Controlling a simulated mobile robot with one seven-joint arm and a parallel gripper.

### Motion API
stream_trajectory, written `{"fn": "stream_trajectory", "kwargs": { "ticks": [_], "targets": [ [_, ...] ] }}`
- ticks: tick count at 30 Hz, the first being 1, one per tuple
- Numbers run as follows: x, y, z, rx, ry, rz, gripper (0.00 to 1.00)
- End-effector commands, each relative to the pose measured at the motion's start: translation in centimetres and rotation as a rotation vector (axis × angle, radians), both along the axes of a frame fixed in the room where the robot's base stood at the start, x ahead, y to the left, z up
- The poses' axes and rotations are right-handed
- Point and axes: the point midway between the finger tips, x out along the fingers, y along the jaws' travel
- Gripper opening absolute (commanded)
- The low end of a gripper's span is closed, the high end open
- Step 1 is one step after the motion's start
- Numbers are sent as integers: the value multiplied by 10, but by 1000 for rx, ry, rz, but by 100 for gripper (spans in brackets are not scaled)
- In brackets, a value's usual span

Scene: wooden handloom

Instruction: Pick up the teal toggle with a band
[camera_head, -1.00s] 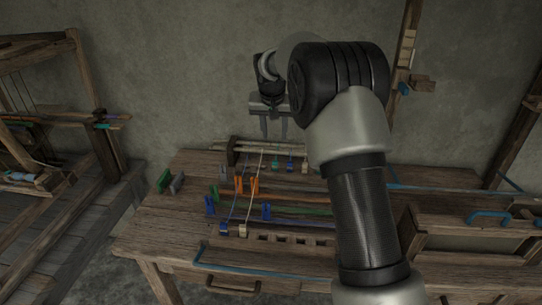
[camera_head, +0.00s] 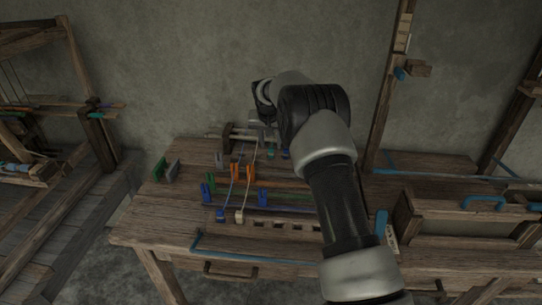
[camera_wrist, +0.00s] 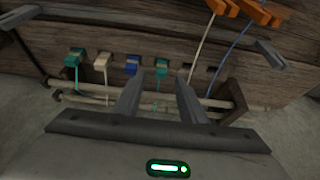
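In the wrist view two teal toggles hang at the bench edge from cords. The left teal toggle (camera_wrist: 75,57) seems to carry a paler band across it. The other teal toggle (camera_wrist: 162,67) lies just beyond the gap between my fingertips; whether it has a band is too small to tell. A cream toggle (camera_wrist: 101,60) and a blue toggle (camera_wrist: 132,65) sit between them. My gripper (camera_wrist: 160,82) is open and empty, with its fingers pointing towards the toggle row. In the head view one teal toggle (camera_head: 271,152) shows, and my arm hides part of the row.
Wooden rods (camera_wrist: 105,101) run below the toggles, near my fingers. A loom frame (camera_head: 75,90) stands at the left.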

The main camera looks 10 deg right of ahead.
Motion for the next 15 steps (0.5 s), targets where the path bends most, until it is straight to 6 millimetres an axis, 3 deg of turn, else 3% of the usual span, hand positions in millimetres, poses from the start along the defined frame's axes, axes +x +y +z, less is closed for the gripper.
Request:
{"fn": "stream_trajectory", "kwargs": {
  "ticks": [7, 15],
  "targets": [
    [16, -3, -34, 0, 2, 0, 38],
    [18, -3, -38, -1, 0, 0, 38]
  ]
}}
